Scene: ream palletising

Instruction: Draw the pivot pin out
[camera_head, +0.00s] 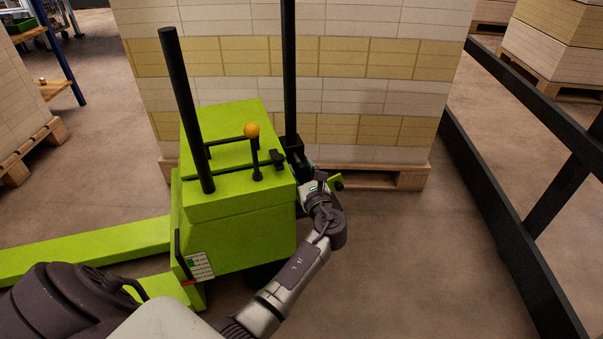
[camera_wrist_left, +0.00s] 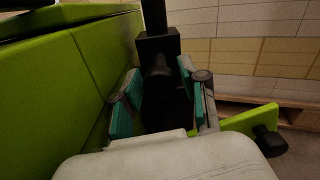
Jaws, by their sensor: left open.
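My left gripper (camera_head: 303,175) is at the right side of a green machine (camera_head: 240,210). In the left wrist view the gripper (camera_wrist_left: 160,82) is open, with a teal-padded finger on each side. A dark, rounded pin-like part (camera_wrist_left: 158,70) stands between the fingers, below a black block (camera_wrist_left: 158,46) at the foot of a black post. Gaps seem to remain beside it; contact cannot be told. A green plate with a black knob (camera_wrist_left: 268,140) sticks out to the right of the gripper; this knob (camera_head: 339,182) also shows in the head view. Which part is the pivot pin is not certain. My right gripper is not in view.
The machine carries two black posts (camera_head: 186,110) and an orange-topped lever (camera_head: 252,131). A tall stack of reams (camera_head: 360,90) on a pallet (camera_head: 375,175) stands behind. A black rail (camera_head: 510,210) runs along the right. Floor (camera_head: 410,260) right of my arm is clear.

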